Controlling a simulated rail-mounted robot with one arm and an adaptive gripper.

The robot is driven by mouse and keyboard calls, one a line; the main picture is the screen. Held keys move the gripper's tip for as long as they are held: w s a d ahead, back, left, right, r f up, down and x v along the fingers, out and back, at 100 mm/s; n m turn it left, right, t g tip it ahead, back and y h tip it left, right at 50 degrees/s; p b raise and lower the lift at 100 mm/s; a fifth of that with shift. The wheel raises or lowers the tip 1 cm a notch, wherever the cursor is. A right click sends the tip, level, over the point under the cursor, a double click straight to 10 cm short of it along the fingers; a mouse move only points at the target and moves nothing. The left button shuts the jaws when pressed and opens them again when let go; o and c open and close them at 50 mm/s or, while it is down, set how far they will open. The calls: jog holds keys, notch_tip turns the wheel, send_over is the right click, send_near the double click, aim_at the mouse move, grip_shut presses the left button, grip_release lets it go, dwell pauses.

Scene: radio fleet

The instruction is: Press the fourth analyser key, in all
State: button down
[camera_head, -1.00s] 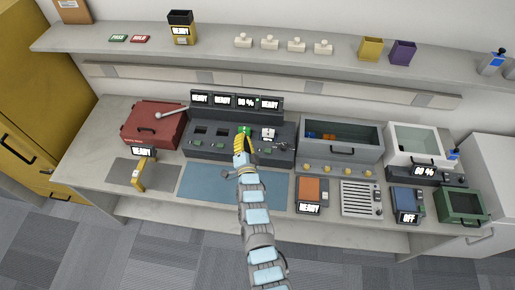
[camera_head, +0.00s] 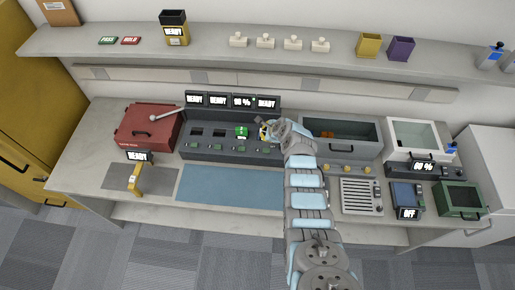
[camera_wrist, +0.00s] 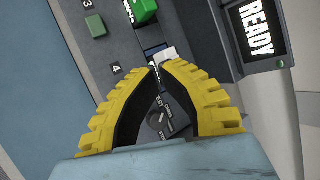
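The dark analyser (camera_head: 205,147) has a row of screens on top, with several reading READY and the third showing a percentage. A green block (camera_head: 241,131) stands in the third slot. Small green keys run along its front. In the wrist view the third key (camera_wrist: 97,24) shows beside the printed 3. The fourth key's label (camera_wrist: 116,68) shows, but a yellow finger hides the key there. My gripper (camera_wrist: 159,68) looks shut, its fingertips almost meeting, with nothing seen held. A white piece (camera_wrist: 163,53) lies just beyond the tips; contact is unclear.
A dark knob (camera_wrist: 160,115) shows between my fingers. A grey bin (camera_head: 340,130) stands right of the analyser, and a red case (camera_head: 147,127) left of it. The blue mat (camera_head: 225,186) in front is clear.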

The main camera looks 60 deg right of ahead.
aim_at(266, 148)
jog(key=shift+s+r+m+y, duration=0.15)
jog(key=shift+s+m+y, duration=0.1)
jog(key=shift+m+y, duration=0.05)
jog(key=shift+f, duration=0.2)
notch_tip(266, 148, down, 9)
jog(key=b, duration=0.8)
jog(key=shift+r, duration=0.2)
jog(key=shift+f, duration=0.1)
dwell(1.2)
jog(key=shift+f+b, duration=0.3)
jog(key=shift+f+b, duration=0.35)
jog(key=shift+f, duration=0.1)
dwell(0.8)
jog(key=shift+r, duration=0.1)
jog(key=shift+r+p, duration=0.8)
jog(key=shift+p, duration=0.2)
